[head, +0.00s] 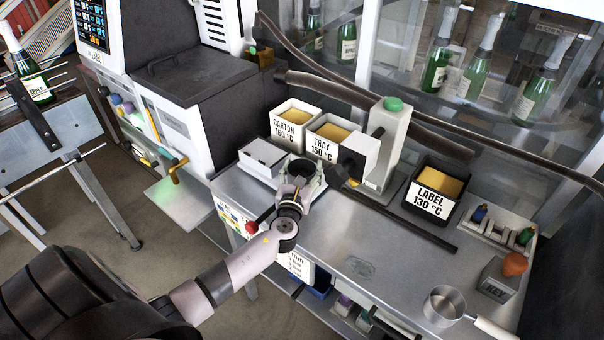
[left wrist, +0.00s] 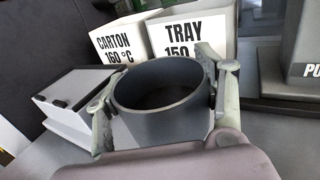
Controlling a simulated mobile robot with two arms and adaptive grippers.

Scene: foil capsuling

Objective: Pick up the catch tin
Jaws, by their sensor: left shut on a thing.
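The catch tin, a dark grey round open-topped tin (head: 302,168), is at the left end of the steel bench in the head view. It also shows large in the left wrist view (left wrist: 150,98), upright, with a dark empty-looking inside. My left gripper (head: 299,184) is shut on the tin, with one finger on each side of it in the left wrist view (left wrist: 163,100). The tin's underside is hidden, so I cannot tell whether it touches the bench. My right gripper is not in view.
The CARTON bin (head: 293,125) and TRAY bin (head: 327,140) stand just behind the tin. A light box (head: 261,158) is close on its left, and a grey post with a green cap (head: 389,145) on its right. The bench (head: 350,235) is clear in front.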

